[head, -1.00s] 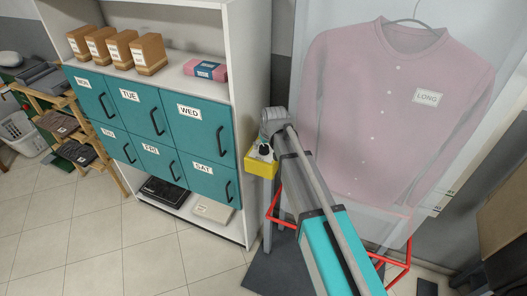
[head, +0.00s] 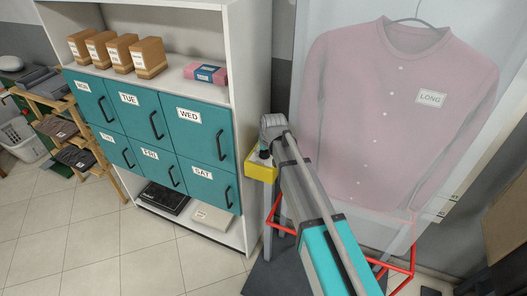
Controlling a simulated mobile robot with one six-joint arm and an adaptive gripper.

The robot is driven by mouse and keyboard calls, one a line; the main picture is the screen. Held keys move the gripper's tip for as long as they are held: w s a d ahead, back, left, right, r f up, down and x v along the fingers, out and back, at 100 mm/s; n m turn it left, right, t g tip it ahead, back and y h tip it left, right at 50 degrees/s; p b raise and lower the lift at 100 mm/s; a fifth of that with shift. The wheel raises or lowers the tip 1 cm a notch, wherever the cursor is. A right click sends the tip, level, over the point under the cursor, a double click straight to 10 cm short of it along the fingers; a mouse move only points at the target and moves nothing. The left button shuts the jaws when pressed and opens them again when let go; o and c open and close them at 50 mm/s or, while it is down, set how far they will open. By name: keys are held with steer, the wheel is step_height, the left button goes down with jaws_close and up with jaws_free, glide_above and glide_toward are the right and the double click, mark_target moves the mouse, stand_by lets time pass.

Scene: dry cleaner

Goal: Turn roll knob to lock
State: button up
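A yellow box (head: 260,170) with a dark round knob (head: 264,154) on its top face sits just right of the white shelf unit, at the middle of the head view. My arm reaches up from the lower right, and its grey end (head: 272,128) is right above the box, by the knob. My gripper's fingers are hidden behind or below the arm's end, so I cannot tell whether they touch the knob. No roll of material shows clearly.
A pink shirt in a clear cover (head: 385,110) hangs close to the right of my arm, above a red frame (head: 412,262). The white shelf unit (head: 250,60) with teal drawers (head: 205,135) stands at left. Tiled floor (head: 110,235) is open in front.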

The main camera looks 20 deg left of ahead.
steer(key=c, duration=0.7)
steer(key=shift+a, duration=0.15)
steer(key=shift+m, duration=0.3)
steer(key=m+h, duration=0.1)
steer(key=m, duration=0.2)
steer(key=shift+s+t, duration=0.1)
steer(key=shift+t, duration=0.2)
steer(key=m+h, duration=0.2)
steer(key=m, duration=0.3)
steer(key=m+h, duration=0.1)
steer(key=m, duration=0.3)
steer(key=shift+m+h, duration=0.3)
steer(key=shift+h, duration=0.1)
steer(key=m+g+h, duration=0.1)
steer(key=m, duration=0.3)
steer(key=shift+m, duration=0.4)
